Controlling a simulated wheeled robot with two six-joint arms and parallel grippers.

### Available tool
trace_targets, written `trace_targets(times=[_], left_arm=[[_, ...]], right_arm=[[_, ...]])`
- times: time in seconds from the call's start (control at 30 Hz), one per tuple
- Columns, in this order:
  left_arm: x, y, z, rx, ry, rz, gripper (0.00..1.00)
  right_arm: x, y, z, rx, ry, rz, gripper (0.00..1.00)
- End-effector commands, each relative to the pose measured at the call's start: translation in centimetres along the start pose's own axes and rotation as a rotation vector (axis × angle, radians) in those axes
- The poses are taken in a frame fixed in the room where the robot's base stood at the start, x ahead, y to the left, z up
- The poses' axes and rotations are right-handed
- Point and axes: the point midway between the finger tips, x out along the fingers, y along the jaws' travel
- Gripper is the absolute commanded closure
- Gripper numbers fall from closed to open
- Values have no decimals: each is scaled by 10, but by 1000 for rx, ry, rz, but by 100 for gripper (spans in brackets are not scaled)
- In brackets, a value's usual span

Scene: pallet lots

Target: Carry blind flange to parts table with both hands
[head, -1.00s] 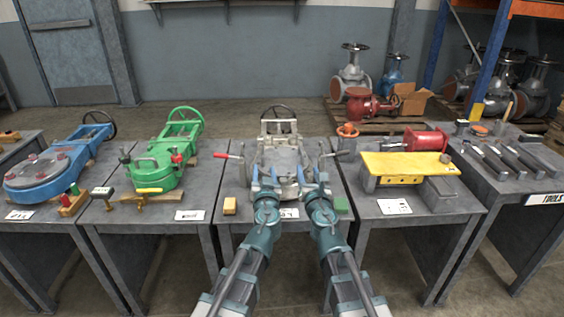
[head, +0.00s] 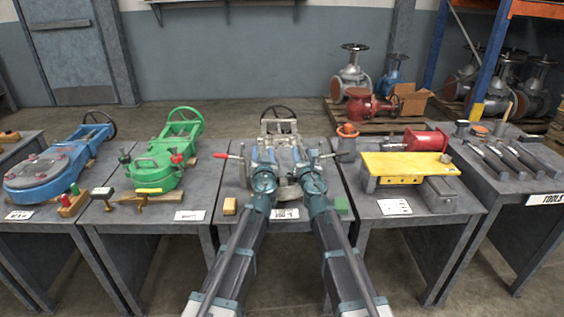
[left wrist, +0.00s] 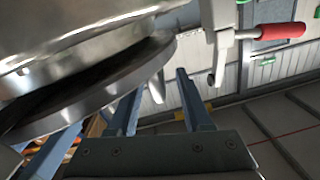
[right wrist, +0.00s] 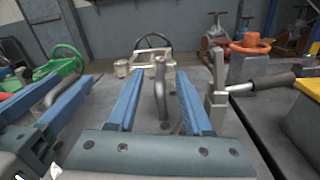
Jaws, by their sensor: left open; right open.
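A silver round-edged metal piece, which looks like the blind flange, sits at the middle table among my grippers; it is mostly hidden in the head view (head: 286,160). Its broad rim fills the upper left of the left wrist view (left wrist: 90,45). My left gripper (head: 262,153) and right gripper (head: 308,153) are open, side by side over this piece. In the right wrist view, a grey upright bar (right wrist: 160,92) stands between the open right fingers (right wrist: 159,75). I cannot tell which table is the parts table.
A red-tipped lever (head: 226,156) and a dark lever (head: 335,155) flank the piece; a handwheel (head: 278,112) stands behind. A green valve (head: 165,160) is on the left table. A yellow plate (head: 405,164) and tools (head: 500,160) are to the right.

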Motion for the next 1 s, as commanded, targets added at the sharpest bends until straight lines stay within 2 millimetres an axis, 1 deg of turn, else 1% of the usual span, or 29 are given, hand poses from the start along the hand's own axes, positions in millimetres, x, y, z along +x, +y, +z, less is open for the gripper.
trace_targets(times=[0.03, 0.17, 0.2, 0.27, 0.3, 1.0], left_arm=[[0, 0, 0, 0, 0, 0, 56], [0, 0, 0, 0, 0, 0, 79], [0, 0, 0, 0, 0, 0, 86], [0, 0, 0, 0, 0, 0, 97], [0, 0, 0, 0, 0, 0, 100], [0, 0, 0, 1, 0, -1, 100]], right_arm=[[0, 0, 0, 0, 0, 0, 55], [0, 0, 0, 0, 0, 0, 79], [0, 0, 0, 0, 0, 0, 86], [0, 0, 0, 0, 0, 0, 97], [0, 0, 0, 0, 0, 0, 100], [0, 0, 0, 1, 0, 0, 100]])
